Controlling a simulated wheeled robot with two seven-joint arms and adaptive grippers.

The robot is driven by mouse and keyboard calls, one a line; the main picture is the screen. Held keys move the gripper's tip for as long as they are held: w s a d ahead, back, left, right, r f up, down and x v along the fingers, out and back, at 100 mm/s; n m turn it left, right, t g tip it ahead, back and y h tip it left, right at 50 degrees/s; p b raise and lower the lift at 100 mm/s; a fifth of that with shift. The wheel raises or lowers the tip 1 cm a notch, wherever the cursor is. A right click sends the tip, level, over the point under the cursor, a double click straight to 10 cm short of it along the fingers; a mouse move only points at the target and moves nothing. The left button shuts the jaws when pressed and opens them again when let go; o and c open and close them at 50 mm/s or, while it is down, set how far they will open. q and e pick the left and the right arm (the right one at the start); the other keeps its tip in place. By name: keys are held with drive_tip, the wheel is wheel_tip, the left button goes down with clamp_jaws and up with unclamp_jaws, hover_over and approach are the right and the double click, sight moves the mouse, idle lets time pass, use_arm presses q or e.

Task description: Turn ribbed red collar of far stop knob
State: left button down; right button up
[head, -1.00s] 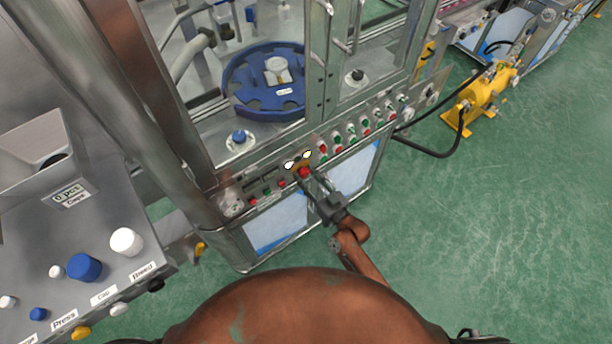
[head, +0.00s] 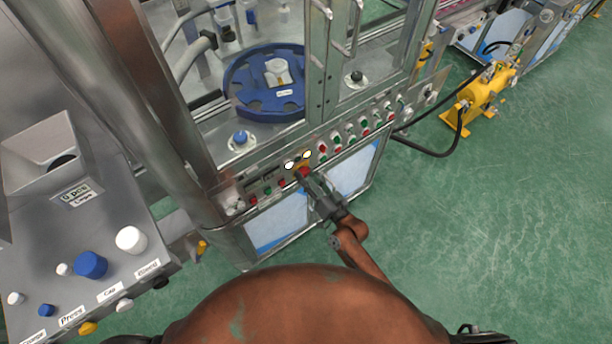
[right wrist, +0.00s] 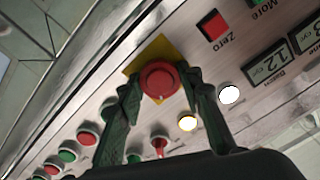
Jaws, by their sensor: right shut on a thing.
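The red stop knob (right wrist: 160,80) sits on a yellow backing plate (right wrist: 134,68) on the machine's front panel. It also shows in the head view (head: 304,172), partly covered by my gripper. My right gripper (right wrist: 159,88) is shut on the knob, one finger at each side of its red collar. In the head view my right gripper (head: 308,180) reaches the panel from the lower right. The ribs on the collar are too small to make out. My left gripper is not in view.
A red Zero button (right wrist: 212,25) and small displays (right wrist: 268,68) lie near the knob. Several red and green buttons line the panel. Open green floor (head: 480,220) lies to the right.

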drive_tip(key=shift+a, duration=0.1)
drive_tip(key=o, duration=1.2)
drive_tip(key=shift+c, duration=0.2)
drive_tip(key=v, duration=1.2)
drive_tip(key=shift+f, duration=0.1)
